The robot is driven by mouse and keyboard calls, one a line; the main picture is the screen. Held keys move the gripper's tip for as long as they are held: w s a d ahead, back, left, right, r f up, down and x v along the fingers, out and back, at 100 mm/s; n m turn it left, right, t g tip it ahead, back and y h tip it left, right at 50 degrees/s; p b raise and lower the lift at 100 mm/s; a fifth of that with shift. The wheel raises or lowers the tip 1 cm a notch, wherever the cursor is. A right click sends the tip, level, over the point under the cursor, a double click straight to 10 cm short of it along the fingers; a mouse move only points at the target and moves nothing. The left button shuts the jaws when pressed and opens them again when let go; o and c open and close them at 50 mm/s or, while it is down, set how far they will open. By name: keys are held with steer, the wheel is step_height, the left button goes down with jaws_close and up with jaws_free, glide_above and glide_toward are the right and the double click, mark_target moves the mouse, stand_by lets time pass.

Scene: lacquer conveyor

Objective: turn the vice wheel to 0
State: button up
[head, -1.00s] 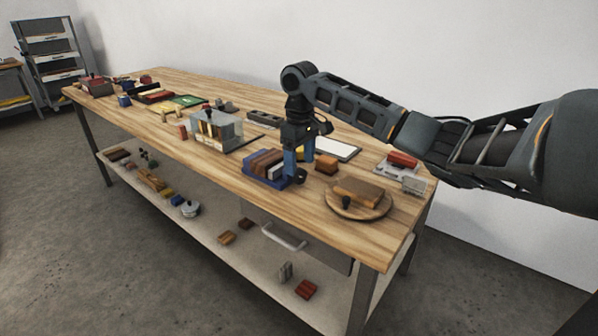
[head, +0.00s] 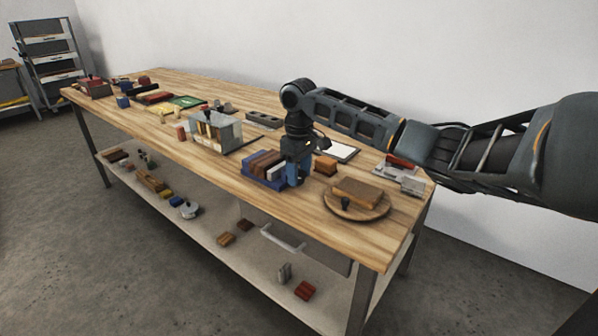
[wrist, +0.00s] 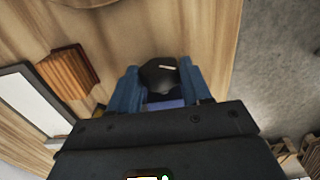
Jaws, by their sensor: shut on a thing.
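The vice wheel (wrist: 157,76) is a dark, rounded knob with a short white mark on top, seen in the wrist view. My gripper (wrist: 161,84) has its blue fingers on either side of it and is shut on it. In the head view my gripper (head: 295,178) points down at the front right corner of a blue holder (head: 258,181) with brown, red and pale blocks. The wheel is mostly hidden there by the fingers. I cannot read any number or scale by the mark.
A round wooden board (head: 372,211) with a brown block stands to the right. An orange-brown block (head: 326,166) and a white panel (head: 340,151) lie behind my gripper. A clear-sided box (head: 216,132) stands to the left. The table's front edge is close.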

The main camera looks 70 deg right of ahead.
steer(key=c, duration=0.3)
steer(key=shift+a+r+h+p, duration=0.1)
steer(key=shift+h+p, duration=0.2)
steer(key=shift+w+a+g+h+p, duration=0.1)
steer(key=shift+a+g+h+p, duration=0.2)
steer(key=shift+h+p, duration=0.5)
steer(key=h, duration=0.4)
steer(key=shift+a+f+g+p, duration=0.25)
steer(key=shift+g+p, duration=0.05)
steer(key=shift+g, duration=0.1)
steer(key=shift+w+a+f+g+h, duration=0.1)
steer(key=shift+g+h, duration=0.1)
steer(key=shift+h, duration=0.55)
steer(key=shift+f+g+h, duration=0.1)
steer(key=shift+g+h, duration=0.1)
steer(key=shift+h, duration=0.55)
steer(key=o, duration=1)
